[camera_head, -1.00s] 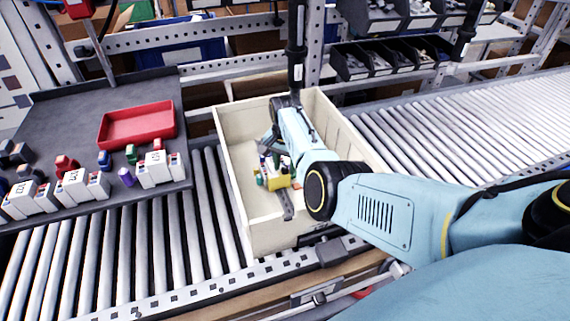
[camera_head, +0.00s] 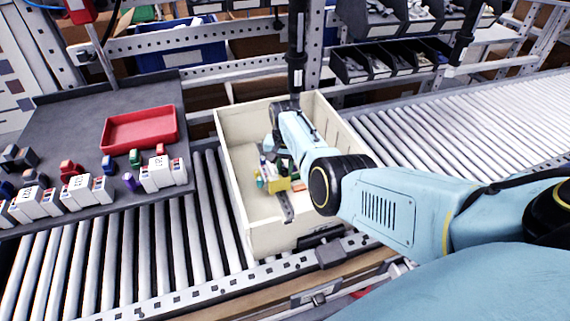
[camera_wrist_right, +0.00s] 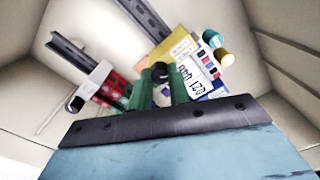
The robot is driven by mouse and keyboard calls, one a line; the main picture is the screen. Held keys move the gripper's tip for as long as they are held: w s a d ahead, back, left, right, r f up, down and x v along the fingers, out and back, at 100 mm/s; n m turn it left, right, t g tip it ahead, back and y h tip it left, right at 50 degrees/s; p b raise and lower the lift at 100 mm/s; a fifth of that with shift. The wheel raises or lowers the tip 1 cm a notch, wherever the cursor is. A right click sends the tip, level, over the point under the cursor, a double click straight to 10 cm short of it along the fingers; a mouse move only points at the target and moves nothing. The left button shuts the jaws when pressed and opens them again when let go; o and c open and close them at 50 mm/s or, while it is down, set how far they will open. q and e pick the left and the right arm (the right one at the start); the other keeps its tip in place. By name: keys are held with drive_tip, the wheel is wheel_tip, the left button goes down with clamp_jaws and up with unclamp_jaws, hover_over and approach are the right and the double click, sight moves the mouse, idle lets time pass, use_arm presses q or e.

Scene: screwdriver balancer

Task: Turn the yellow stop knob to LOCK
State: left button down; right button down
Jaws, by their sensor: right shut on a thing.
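The yellow block (camera_head: 278,184) sits on a metal rail inside the cream crate (camera_head: 238,198). In the right wrist view the yellow block (camera_wrist_right: 176,47) lies just beyond my fingers, with a round dark knob (camera_wrist_right: 159,71) at its near side. My right gripper (camera_wrist_right: 159,80) has its green fingers closed around this dark knob. Whether the knob points at LOCK cannot be read. My left gripper is not in view.
The crate walls stand close around. A grey table with a red tray (camera_head: 140,129) is at left. A dark vertical tube (camera_head: 297,50) hangs behind the arm.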

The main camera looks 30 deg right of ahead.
drive_tip(key=n+p, duration=0.1)
drive_tip(key=n, duration=0.2)
drive_tip(key=shift+n, duration=0.4)
drive_tip(key=n+p, duration=0.1)
drive_tip(key=n, duration=0.2)
drive_tip(key=shift+n, duration=0.3)
drive_tip(key=n, duration=0.3)
drive_tip(key=shift+n, duration=2.2)
drive_tip(key=c, duration=1.3)
unclamp_jaws()
